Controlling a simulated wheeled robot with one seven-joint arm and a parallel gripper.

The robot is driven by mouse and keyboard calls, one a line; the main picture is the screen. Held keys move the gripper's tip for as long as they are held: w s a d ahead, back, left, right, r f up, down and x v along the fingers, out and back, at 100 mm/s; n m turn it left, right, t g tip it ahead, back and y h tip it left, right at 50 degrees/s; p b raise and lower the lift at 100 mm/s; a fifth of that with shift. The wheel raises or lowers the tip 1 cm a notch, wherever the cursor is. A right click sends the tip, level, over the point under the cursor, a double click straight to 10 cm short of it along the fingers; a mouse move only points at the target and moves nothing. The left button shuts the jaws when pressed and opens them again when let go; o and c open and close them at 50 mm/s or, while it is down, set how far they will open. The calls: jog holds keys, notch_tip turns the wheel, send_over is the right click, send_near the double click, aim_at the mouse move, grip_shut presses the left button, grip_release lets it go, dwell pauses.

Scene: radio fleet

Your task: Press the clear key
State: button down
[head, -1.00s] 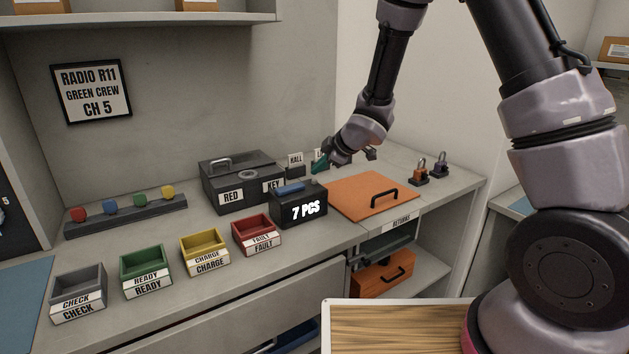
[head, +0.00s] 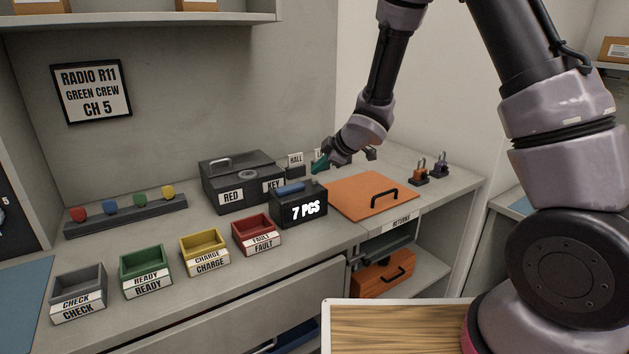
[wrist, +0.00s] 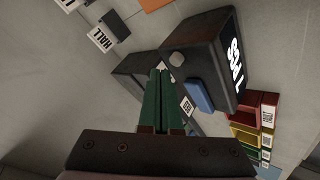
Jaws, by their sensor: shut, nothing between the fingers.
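A dark counter box (head: 300,220) with a lit "7 PCS" display stands on the bench. In the wrist view the box (wrist: 193,40) shows a small grey round key (wrist: 177,59) and a longer blue bar (wrist: 199,96) on its top. The blue bar (head: 290,188) also shows in the head view. I cannot read a "clear" label on either one. My gripper (head: 319,168) is shut and empty, its green fingers pointing down behind the box's right end. In the wrist view the fingertips (wrist: 159,73) appear beside the grey key; contact cannot be told.
A dark key box (head: 240,182) stands behind left of the counter. An orange lidded panel (head: 365,195) with a handle lies to its right. A red bin (head: 255,231) is at its left front. Padlocks (head: 419,172) stand further right. A HALL sign (head: 295,159) stands behind.

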aim_at(318, 184)
jog(key=shift+f, duration=0.1)
jog(key=shift+f, duration=0.35)
jog(key=shift+f, duration=0.5)
dwell(0.6)
jog(key=shift+r, duration=0.95)
jog(key=shift+r, duration=0.1)
jog(key=shift+r, duration=2.4)
